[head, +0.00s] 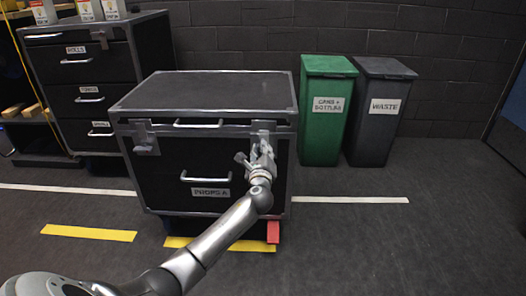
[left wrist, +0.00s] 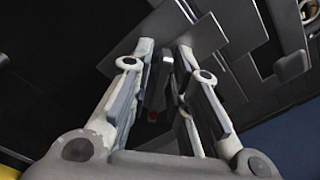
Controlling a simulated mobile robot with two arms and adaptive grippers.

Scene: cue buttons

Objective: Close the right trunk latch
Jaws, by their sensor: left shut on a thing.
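The black trunk (head: 160,185) with grey metal edges stands on the floor in the head view, its lid (head: 205,90) down. The right trunk latch (head: 262,127) is on the front, near the right corner, partly hidden by my gripper. My left gripper (head: 258,155) is at this latch, with its fingers shut on it. In the left wrist view, a narrow dark latch part (left wrist: 158,85) shows between the two fingers (left wrist: 165,52). The left trunk latch (head: 144,138) sits near the front left corner. My right gripper is in neither view.
A dark drawer cabinet (head: 60,75) with boxes on top stands behind left. A green bin (head: 323,120) and a grey bin (head: 379,125) stand behind right, against the brick wall. The floor at right is clear. Yellow and white stripes mark the floor.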

